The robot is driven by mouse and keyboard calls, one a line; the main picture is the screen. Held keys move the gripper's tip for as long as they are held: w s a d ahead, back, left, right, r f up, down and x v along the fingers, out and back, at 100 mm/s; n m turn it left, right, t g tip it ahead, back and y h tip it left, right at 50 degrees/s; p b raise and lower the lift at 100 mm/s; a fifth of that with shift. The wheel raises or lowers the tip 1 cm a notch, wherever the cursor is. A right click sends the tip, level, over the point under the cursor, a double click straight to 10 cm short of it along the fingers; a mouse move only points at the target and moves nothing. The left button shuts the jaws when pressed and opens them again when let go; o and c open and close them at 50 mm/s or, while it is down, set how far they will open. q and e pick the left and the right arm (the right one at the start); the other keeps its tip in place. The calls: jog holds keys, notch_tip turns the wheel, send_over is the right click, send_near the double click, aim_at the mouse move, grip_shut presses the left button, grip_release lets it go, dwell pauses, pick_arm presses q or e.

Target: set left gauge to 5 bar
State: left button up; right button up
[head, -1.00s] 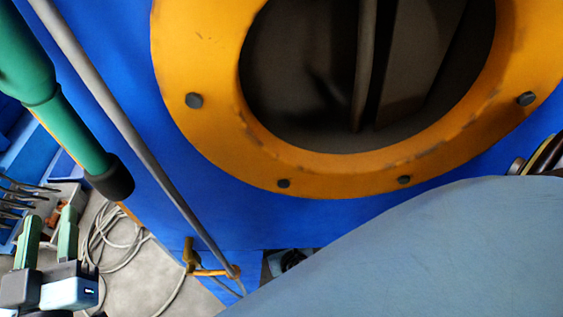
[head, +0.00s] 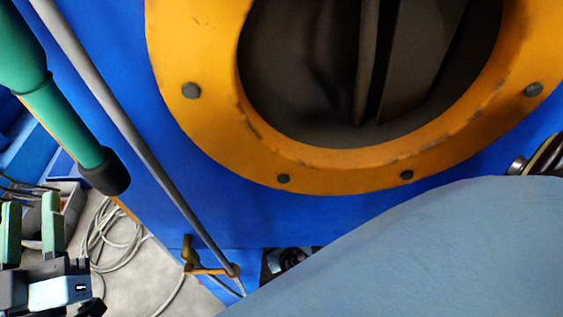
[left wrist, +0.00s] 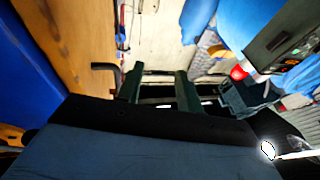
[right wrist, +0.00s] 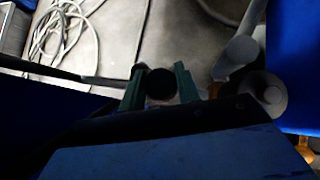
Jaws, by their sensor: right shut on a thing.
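My left gripper (head: 30,228) is at the lower left of the head view. Its two green fingers stand apart with nothing between them, and they also show apart in the left wrist view (left wrist: 160,88). My right gripper (right wrist: 160,84) shows in the right wrist view, its green fingers closed on a dark round knob (right wrist: 159,85). The head view does not show the right gripper. I cannot make out a gauge face or a reading in any view.
A blue machine wall (head: 200,215) carries a yellow bolted ring (head: 195,60) around a dark opening. A grey rod (head: 130,135) and a green tube (head: 65,115) run down the left. Coiled grey hose (head: 105,245) lies on the floor. A control panel (left wrist: 285,38) shows in the left wrist view.

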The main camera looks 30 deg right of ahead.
jog(key=m+h+p, duration=0.1)
jog(key=m, duration=0.1)
jog(key=shift+m+g+h+p, duration=0.3)
jog(key=shift+g+h, duration=0.1)
jog(key=shift+m, duration=0.3)
pick_arm(q)
notch_tip(320, 180, down, 6)
jog(key=a+g+y, duration=0.1)
jog(key=g, duration=0.3)
jog(key=shift+w+f+g+y, duration=0.2)
jog(key=shift+f+g+y, duration=0.05)
jog(key=shift+g+y, duration=0.05)
pick_arm(e)
jog(key=o, duration=1)
jog(key=shift+c, duration=0.2)
